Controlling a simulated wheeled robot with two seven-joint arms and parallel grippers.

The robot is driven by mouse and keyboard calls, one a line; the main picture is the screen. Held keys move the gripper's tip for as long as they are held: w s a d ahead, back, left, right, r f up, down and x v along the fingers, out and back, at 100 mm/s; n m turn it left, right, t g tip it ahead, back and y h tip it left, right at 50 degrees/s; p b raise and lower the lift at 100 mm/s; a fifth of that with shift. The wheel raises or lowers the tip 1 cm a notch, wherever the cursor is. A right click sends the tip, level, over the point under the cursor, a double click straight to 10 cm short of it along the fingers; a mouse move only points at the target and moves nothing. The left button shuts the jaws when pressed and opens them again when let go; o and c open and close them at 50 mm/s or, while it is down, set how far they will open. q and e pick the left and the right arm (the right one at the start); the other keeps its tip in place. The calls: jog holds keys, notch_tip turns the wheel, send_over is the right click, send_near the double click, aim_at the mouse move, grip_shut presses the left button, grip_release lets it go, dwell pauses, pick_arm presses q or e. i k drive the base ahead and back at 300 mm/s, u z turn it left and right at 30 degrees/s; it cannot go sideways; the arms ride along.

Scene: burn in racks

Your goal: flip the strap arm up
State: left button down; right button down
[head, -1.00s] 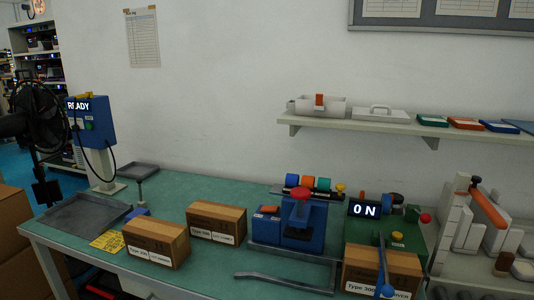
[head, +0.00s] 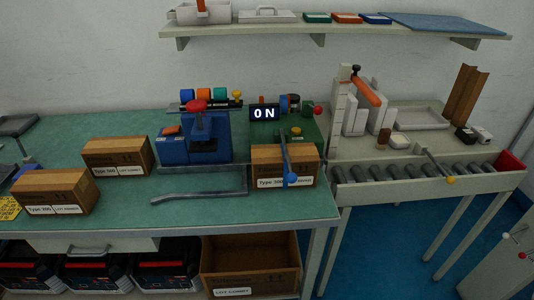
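An orange arm (head: 367,91) with a dark knob at its upper end slants down to the right across the white rack (head: 339,122) at the right side of the bench. It looks like the strap arm, but no label shows. Several pale blocks stand behind and beside it. A blue lever with a ball end (head: 286,164) hangs in front of a brown box below the green machine (head: 294,131). Neither of my grippers shows in the head view.
A roller conveyor (head: 400,171) with a yellow-knobbed lever (head: 450,179) runs along the right bench. Brown boxes (head: 118,156) and a blue press (head: 196,136) stand on the green bench. A shelf (head: 340,36) hangs above.

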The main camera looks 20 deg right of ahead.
aim_at(291, 178)
jog(key=u, duration=1.3)
jog(key=i, duration=0.85)
jog(key=z, duration=3)
